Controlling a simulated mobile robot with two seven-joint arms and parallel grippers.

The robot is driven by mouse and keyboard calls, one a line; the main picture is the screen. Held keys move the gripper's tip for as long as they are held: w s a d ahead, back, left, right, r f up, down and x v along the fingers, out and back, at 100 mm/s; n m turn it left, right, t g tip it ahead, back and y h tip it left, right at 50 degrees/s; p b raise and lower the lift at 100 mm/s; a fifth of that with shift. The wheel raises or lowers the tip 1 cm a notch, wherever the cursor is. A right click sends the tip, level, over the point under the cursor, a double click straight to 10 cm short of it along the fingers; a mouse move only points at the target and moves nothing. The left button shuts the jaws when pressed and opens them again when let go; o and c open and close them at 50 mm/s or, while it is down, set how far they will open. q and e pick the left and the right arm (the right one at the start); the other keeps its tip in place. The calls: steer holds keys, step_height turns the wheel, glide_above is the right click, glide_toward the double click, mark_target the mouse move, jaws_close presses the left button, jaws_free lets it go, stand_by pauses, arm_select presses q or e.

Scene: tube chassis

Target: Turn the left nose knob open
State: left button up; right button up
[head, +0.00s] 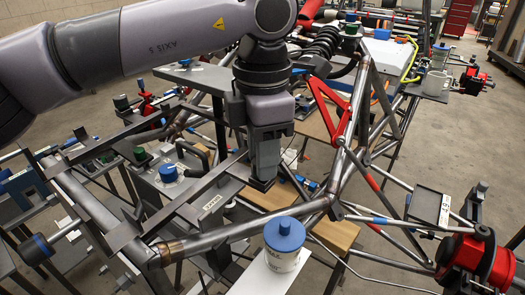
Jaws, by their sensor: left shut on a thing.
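My left gripper (263,175) hangs down from the top of the picture, near the middle of the chassis. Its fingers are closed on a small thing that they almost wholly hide. From its place at the front frame, I take it to be the left nose knob, but its shape and turn angle cannot be made out. A small labelled plate (212,202) sits on the grey bar just left of the fingertips. My right gripper is not in view.
The tube chassis (215,238) spreads around the gripper. A white canister with a blue cap (285,238) stands close in front. A grey tank with a blue cap (168,173) is at left. A red and black clamp (475,255) is at right, and a red bracket (328,108) behind.

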arm_select(q)
steer(key=o, duration=1.1)
steer(key=shift+c, duration=0.2)
step_height(320, 180, up, 7)
steer(key=shift+r, duration=0.1)
